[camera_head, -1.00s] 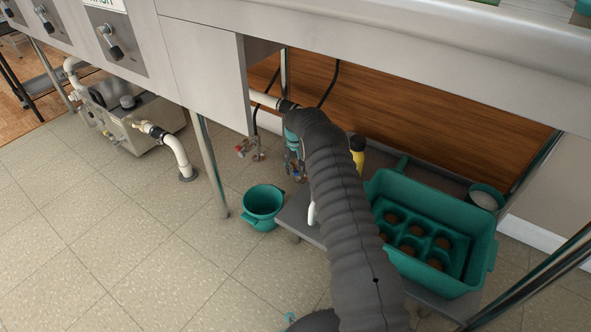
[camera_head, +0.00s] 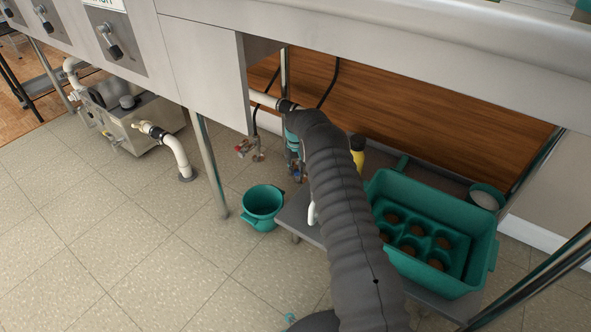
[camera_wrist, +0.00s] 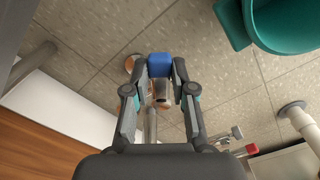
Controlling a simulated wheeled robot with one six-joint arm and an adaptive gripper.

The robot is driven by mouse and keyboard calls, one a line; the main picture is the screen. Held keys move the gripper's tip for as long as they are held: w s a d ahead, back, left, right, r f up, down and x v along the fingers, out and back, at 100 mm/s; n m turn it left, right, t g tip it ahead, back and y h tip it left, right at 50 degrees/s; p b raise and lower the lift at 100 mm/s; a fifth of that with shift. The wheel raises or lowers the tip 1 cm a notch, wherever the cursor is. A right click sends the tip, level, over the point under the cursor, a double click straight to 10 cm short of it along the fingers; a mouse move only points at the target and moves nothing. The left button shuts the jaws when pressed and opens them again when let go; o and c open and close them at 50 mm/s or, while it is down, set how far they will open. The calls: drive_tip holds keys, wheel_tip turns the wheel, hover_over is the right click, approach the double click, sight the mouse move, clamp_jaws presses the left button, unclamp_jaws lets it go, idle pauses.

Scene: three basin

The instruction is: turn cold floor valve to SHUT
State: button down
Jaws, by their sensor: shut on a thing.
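In the wrist view the blue handle (camera_wrist: 160,65) of the cold floor valve sits between my gripper's fingertips (camera_wrist: 160,70), and the fingers are closed on it. The metal valve body (camera_wrist: 162,92) and its pipe (camera_wrist: 150,125) show between the fingers. In the head view my gripper (camera_head: 297,172) points down under the counter, partly covered by my arm. The blue handle cannot be made out there. I cannot read any SHUT marking.
A red-handled valve (camera_head: 243,148) stands close by on the left and also shows in the wrist view (camera_wrist: 245,150). A teal bucket (camera_head: 263,205) is on the floor in front. A low shelf (camera_head: 298,215) with a teal crate (camera_head: 482,262) stands to the right.

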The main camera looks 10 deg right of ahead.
drive_tip(key=d+n+b, duration=0.1)
drive_tip(key=n, duration=0.1)
drive_tip(key=shift+w+d+f+n, duration=0.1)
drive_tip(key=shift+w+n, duration=0.05)
drive_tip(key=shift+n, duration=0.15)
drive_tip(key=shift+w+d+n, duration=0.15)
drive_tip(key=shift+d+n, duration=0.1)
drive_tip(key=shift+n, duration=0.55)
drive_tip(key=shift+w+d+n, duration=0.2)
drive_tip(key=shift+d+n, duration=0.05)
drive_tip(key=shift+n, duration=0.55)
drive_tip(key=shift+w+d+n, duration=0.15)
drive_tip(key=shift+d+n, duration=0.1)
drive_tip(key=shift+n, duration=0.55)
drive_tip(key=c, duration=1)
unclamp_jaws()
drive_tip(key=shift+o, duration=0.2)
wheel_tip(320, 180, up, 12)
